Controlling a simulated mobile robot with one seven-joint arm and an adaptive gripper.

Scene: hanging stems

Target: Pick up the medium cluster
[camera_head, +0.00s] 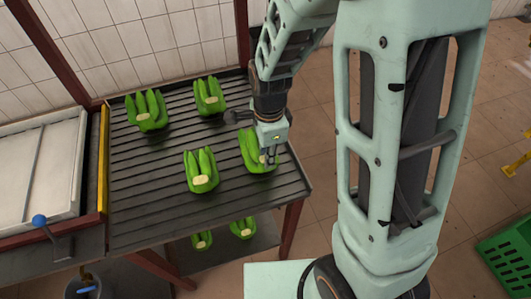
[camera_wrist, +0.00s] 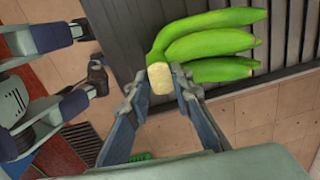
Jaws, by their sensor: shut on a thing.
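Several green banana clusters with pale cut crowns are in the head view, and I cannot tell for sure which is the medium one. My gripper (camera_head: 270,155) is over the cluster at the table's right side (camera_head: 251,148). In the wrist view, my gripper (camera_wrist: 160,84) has one finger on each side of this cluster's pale crown and is shut on it. The held cluster (camera_wrist: 215,43) shows three fingers spreading to the upper right. My gripper hides part of it in the head view. I cannot tell if it touches the table.
Other clusters lie on the ridged dark table (camera_head: 150,205) at back left (camera_head: 147,113), back middle (camera_head: 209,96) and front middle (camera_head: 201,172). Two more (camera_head: 202,240) (camera_head: 243,228) show on the lower shelf. A pale tray (camera_head: 38,170) is left; a green crate (camera_head: 508,258) is at right.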

